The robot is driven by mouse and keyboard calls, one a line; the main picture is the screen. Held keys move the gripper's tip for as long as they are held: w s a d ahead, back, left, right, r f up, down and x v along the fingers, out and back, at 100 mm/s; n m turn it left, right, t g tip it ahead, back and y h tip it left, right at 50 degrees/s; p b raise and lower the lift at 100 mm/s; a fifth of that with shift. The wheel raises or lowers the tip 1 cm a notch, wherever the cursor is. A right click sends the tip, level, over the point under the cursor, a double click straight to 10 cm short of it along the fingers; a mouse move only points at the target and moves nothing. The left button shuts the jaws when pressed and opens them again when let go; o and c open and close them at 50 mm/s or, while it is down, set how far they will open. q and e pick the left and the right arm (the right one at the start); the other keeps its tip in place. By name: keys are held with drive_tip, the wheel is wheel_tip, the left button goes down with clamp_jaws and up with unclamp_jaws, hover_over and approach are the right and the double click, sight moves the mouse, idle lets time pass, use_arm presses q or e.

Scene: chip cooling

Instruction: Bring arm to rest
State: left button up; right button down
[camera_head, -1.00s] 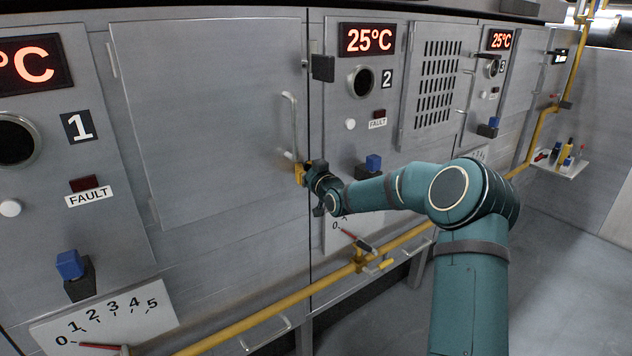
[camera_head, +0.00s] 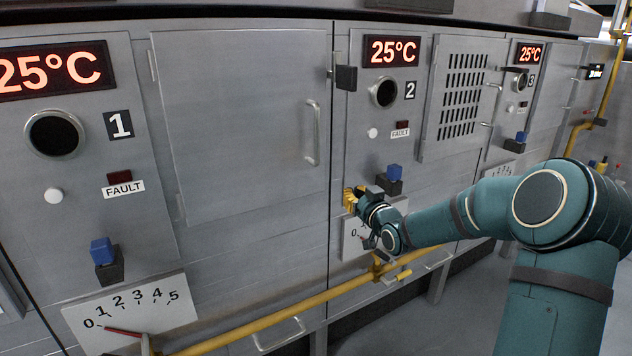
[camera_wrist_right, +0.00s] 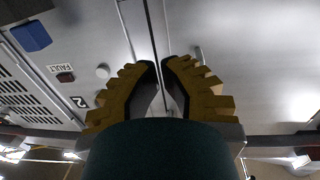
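My right gripper (camera_head: 350,201), with yellow stepped fingers and a dark wrist, is in front of the cabinet wall, below and right of the large door's handle. In the right wrist view its two fingers (camera_wrist_right: 162,62) have a narrow gap between their tips. Grey panel shows through the gap, and nothing is held. My right arm (camera_head: 440,222), teal, reaches in from the right. The large grey door (camera_head: 240,120) appears shut, and its handle (camera_head: 312,133) is clear of the gripper. My left gripper is not in view.
A blue switch (camera_head: 394,172) and a lever dial (camera_head: 357,236) are close to my right gripper. A yellow pipe (camera_head: 300,303) runs along the cabinet below. Panel 1 (camera_head: 120,124) is at left. Open floor (camera_head: 470,310) lies at lower right.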

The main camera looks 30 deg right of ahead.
drive_tip(key=shift+s, duration=0.15)
drive_tip(key=s+a+f+m+g+y, duration=0.1)
drive_tip(key=s+a+f+g+y, duration=0.2)
drive_tip(key=a+f, duration=0.8)
drive_tip(key=s+a+f+g+y, duration=0.15)
drive_tip(key=a+f+g, duration=0.25)
drive_tip(key=a+f, duration=0.75)
drive_tip(key=s+a+f+g, duration=0.3)
drive_tip(key=s+a+f, duration=0.1)
drive_tip(key=s, duration=0.3)
drive_tip(key=s+a+f+g, duration=0.3)
drive_tip(key=s+f, duration=0.3)
drive_tip(key=s, duration=0.2)
drive_tip(key=s+a+f+g, duration=0.3)
drive_tip(key=s+a+f, duration=0.1)
drive_tip(key=s, duration=0.4)
drive_tip(key=shift+a+f+y, duration=0.4)
drive_tip(key=shift+a+y, duration=0.05)
drive_tip(key=shift+a, duration=0.4)
